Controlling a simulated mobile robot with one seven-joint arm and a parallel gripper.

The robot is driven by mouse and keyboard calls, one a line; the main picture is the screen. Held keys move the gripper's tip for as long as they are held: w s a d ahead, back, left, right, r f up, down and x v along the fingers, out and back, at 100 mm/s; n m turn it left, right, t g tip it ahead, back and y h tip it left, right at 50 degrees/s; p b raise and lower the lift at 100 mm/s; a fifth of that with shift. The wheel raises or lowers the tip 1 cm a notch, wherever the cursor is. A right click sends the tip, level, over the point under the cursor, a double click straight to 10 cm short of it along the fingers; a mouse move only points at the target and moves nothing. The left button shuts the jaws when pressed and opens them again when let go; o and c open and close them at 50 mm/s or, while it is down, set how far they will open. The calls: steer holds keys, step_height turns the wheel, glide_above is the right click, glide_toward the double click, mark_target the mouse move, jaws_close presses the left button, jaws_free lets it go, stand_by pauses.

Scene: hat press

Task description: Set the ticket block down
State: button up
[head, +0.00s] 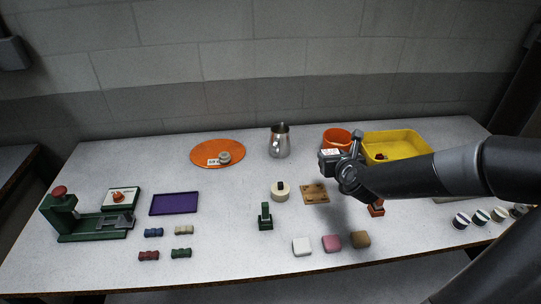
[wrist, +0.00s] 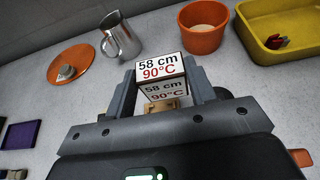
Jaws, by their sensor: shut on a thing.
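The ticket block (wrist: 160,78) is a white block printed "58 cm" in black and "90°C" in red. My gripper (wrist: 163,95) is shut on it, with one finger on each side. In the head view the ticket block (head: 331,153) shows small at the tip of my gripper (head: 338,164). It is held above the table, behind the wooden board (head: 315,194) as seen in the picture. The wooden board is partly hidden behind the block in the wrist view.
An orange disc (head: 203,153) with a grey knob and small label, a metal pitcher (head: 280,141), an orange bowl (head: 337,138) and a yellow bin (head: 398,147) stand at the back. A green press (head: 80,222), purple tray (head: 174,204) and several small blocks stand left and front.

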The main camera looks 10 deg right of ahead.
steer(key=w+a+r+n+g+y, duration=0.15)
steer(key=w+a+n+y, duration=0.45)
steer(key=a, duration=0.6)
steer(key=w+a+n+g+y, duration=0.25)
steer(key=w+a, duration=0.55)
steer(key=a, duration=0.5)
steer(key=a+f+n+g+y, duration=0.1)
steer(key=a+f, duration=0.1)
steer(key=a, duration=0.7)
steer(key=w+a+f+n+g+y, duration=0.1)
steer(key=a+f+n+g, duration=0.1)
steer(key=a, duration=0.8)
steer(key=a+f+n+g+y, duration=0.1)
steer(key=a+f, duration=0.3)
steer(key=a, duration=0.6)
steer(key=shift+w+f+n+y, duration=0.25)
steer(key=shift+w+n+y, duration=0.05)
steer(key=shift+n+y, duration=0.15)
steer(key=shift+d+f, duration=0.1)
steer(key=shift+f, duration=1.75)
steer(key=shift+f, duration=0.1)
